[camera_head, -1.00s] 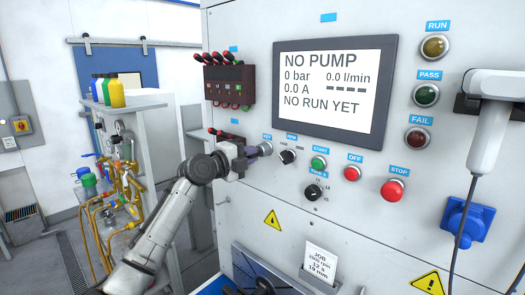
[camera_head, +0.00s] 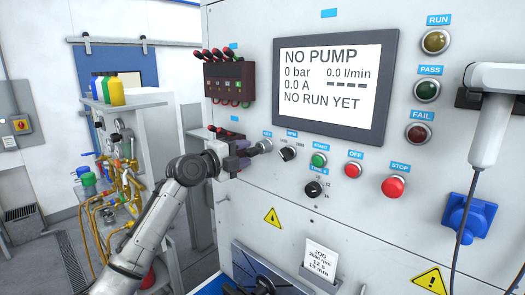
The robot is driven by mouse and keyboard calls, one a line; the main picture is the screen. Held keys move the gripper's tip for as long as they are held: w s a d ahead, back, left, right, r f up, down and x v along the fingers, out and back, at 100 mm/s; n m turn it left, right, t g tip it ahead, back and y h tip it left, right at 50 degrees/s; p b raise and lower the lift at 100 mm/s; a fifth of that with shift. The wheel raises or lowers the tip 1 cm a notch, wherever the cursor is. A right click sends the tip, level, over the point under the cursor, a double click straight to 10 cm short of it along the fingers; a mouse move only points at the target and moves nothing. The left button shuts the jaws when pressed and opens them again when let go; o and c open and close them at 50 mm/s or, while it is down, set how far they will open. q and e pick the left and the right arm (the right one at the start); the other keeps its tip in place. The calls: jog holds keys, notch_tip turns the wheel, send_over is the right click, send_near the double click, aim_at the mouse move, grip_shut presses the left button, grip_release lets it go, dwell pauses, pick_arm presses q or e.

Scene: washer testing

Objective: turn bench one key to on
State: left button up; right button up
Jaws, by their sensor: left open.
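The bench panel (camera_head: 430,265) faces me. The key switch (camera_head: 266,146) sits under the small blue KEY label (camera_head: 266,134), left of the black RPM knob (camera_head: 288,153). My left gripper (camera_head: 252,150) comes in from the left with its fingertips close to the key switch. It is open. Its fingers partly cover the key, so I cannot tell the key's angle or whether the fingers touch it. The screen (camera_head: 335,84) reads NO PUMP, 0 bar, 0.0 l/min, 0.0 A, NO RUN YET. My right gripper is not in view.
A green START button (camera_head: 319,160), red OFF button (camera_head: 353,170), red STOP button (camera_head: 393,186) and black selector (camera_head: 313,189) sit right of the key. A red-lead terminal block (camera_head: 230,82) is above my gripper. A job card (camera_head: 319,259) is below.

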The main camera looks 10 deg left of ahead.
pick_arm(q)
jog(key=s+a+f+n+g+y+b, duration=0.1)
jog(key=s+a+f+n+y+b, duration=0.15)
jog(key=s+a+n, duration=0.65)
jog(key=s+d+r+n+t+y, duration=0.2)
jog(key=s+r+n+y, duration=0.3)
jog(key=s, duration=0.3)
jog(key=s+d+f+n+g+y, duration=0.1)
jog(key=s+f+n+g, duration=0.15)
jog(key=s+f, duration=0.75)
jog(key=s+d+f+n+g+y, duration=0.1)
jog(key=s+f+n, duration=0.2)
jog(key=f, duration=1.3)
jog(key=s+d+f+n+g+y, duration=0.1)
jog(key=s+d+f+n+g, duration=0.15)
jog(key=s+f, duration=0.8)
jog(key=s+f+g, duration=0.7)
jog(key=s+f, duration=1.1)
jog(key=f, duration=0.4)
notch_tip(320, 180, up, 19)
jog(key=p, duration=1.9)
jog(key=shift+w+d+r+n+t+h, duration=0.2)
jog(key=shift+w+n+t+h, duration=0.1)
jog(key=shift+w+n+h, duration=0.1)
